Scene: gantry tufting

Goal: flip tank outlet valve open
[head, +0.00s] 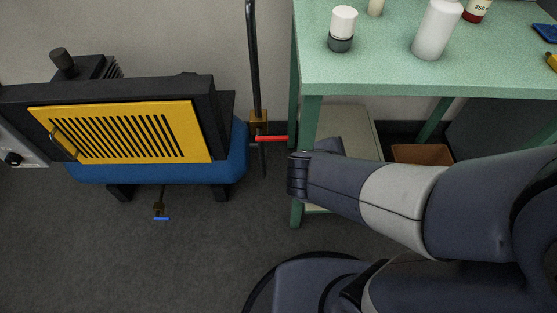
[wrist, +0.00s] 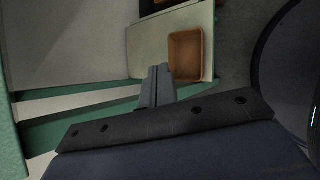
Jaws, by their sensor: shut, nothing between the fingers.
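A blue tank (head: 237,150) lies under a black machine at the left in the head view. To its right, a brass valve (head: 258,125) sits on a dark vertical pipe (head: 254,60). Its red lever (head: 272,138) points right, crosswise to the pipe. A second small valve with a blue handle (head: 161,218) hangs below the tank. My gripper (wrist: 158,74) is shut and empty in the wrist view, over the shelf area under the bench. In the head view my wrist is right of and below the red lever, apart from it, and largely hides the gripper. The wrist view shows neither valve.
A green bench (head: 400,80) with bottles on top stands at the right; its leg (head: 306,115) is close to the red lever. A brown bin (wrist: 186,55) sits on the low shelf (wrist: 145,50). A yellow slatted guard (head: 120,132) fronts the machine. Floor (head: 200,265) below the tank is clear.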

